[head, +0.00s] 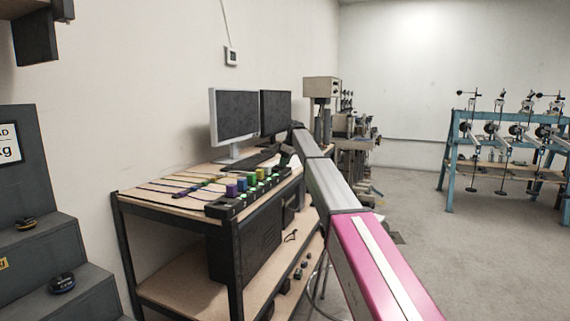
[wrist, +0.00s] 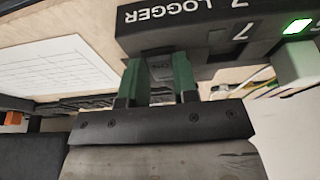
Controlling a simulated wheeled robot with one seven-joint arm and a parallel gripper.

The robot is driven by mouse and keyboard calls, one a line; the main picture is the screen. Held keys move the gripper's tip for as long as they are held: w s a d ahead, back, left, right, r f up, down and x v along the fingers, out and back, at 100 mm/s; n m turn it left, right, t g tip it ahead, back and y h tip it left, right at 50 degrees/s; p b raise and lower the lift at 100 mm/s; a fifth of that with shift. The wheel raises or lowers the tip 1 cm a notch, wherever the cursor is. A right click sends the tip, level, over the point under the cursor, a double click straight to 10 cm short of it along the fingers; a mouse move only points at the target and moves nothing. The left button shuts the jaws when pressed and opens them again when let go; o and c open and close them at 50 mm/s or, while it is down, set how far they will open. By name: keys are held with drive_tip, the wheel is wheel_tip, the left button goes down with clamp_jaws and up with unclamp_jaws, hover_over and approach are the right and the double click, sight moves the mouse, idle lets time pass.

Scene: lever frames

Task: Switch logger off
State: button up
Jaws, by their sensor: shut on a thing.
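The black logger box (wrist: 225,32), marked "7 LOGGER", is at the top of the wrist view. A green light (wrist: 298,26) glows on it at the right. My gripper (wrist: 159,66) has dark green fingertips on both sides of a small dark grey switch (wrist: 160,70) at the box's near edge. The fingers hold the switch between them, and its lettering is too small to read. In the head view my gripper (head: 287,153) is at the far end of the bench's logger row; my arm and the distance hide that contact.
The bench (head: 165,203) carries a row of loggers with coloured blocks, cables, and two monitors (head: 234,115). A pale plug (wrist: 293,65) sits right of the fingers. A white sheet (wrist: 60,68) lies left. A blue frame (head: 449,165) stands far right; floor between is clear.

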drive_tip(key=shift+w+a+r+g+h, duration=0.1)
drive_tip(key=shift+a+r+g+h, duration=0.15)
drive_tip(key=shift+h, duration=0.65)
drive_tip(key=o, duration=0.9)
drive_tip(key=r, duration=0.3)
drive_tip(key=d+r, duration=0.1)
drive_tip(key=r, duration=0.6)
drive_tip(key=shift+s+d+r, duration=0.2)
drive_tip(key=shift+s+r, duration=0.05)
drive_tip(key=shift+r, duration=0.1)
drive_tip(key=shift+f, duration=0.1)
